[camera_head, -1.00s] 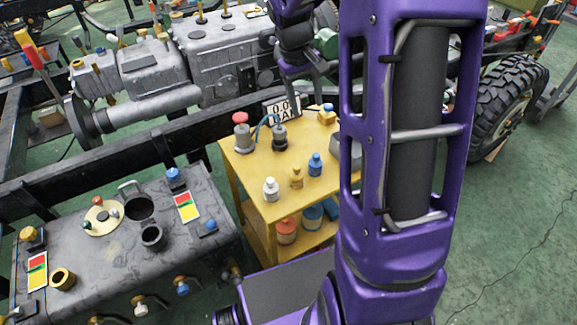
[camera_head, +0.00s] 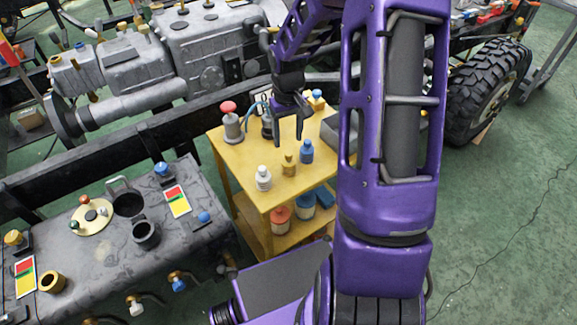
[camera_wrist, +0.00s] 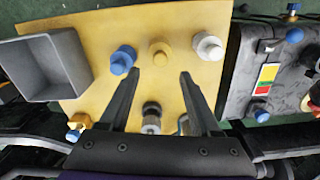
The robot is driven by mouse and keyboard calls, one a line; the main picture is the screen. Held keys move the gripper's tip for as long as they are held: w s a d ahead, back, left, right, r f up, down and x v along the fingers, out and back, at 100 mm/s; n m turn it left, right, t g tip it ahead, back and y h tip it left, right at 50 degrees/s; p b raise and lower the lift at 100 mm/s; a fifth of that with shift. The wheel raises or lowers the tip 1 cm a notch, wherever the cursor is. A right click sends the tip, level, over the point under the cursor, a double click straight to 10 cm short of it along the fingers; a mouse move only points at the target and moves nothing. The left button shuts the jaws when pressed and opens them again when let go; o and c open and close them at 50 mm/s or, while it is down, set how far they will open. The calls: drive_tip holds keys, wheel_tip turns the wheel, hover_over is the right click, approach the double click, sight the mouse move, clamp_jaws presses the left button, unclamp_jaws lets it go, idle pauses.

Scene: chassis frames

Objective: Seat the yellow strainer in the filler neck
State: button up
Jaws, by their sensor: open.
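The yellow strainer (camera_head: 289,166) stands upright on the yellow cart top (camera_head: 235,156), between a white (camera_head: 264,178) and a blue (camera_head: 306,151) lookalike piece. In the wrist view the strainer (camera_wrist: 160,53) shows just beyond the fingertips, centred between them. My gripper (camera_head: 289,138) is open and empty, pointing down above the cart; it also shows in the wrist view (camera_wrist: 160,76). On the dark tank (camera_head: 95,258) at left are two dark round openings, a raised neck (camera_head: 146,236) and a wider one with a raised lid (camera_head: 128,204). I cannot tell for sure which is the filler neck.
A red-topped grey bottle (camera_head: 231,122) and a grey open bin (camera_wrist: 45,65) stand on the cart. The tank carries red-yellow-green cards (camera_head: 177,201) and coloured caps. A black chassis rail runs behind the cart. Green floor is free at right.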

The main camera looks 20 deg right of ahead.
sight(288, 153)
drive_tip(key=f, duration=0.2)
drive_tip(key=f+b, duration=0.1)
drive_tip(key=f, duration=0.2)
drive_tip(key=shift+s+f, duration=0.2)
drive_tip(key=shift+f, duration=0.15)
clamp_jaws()
idle(1.2)
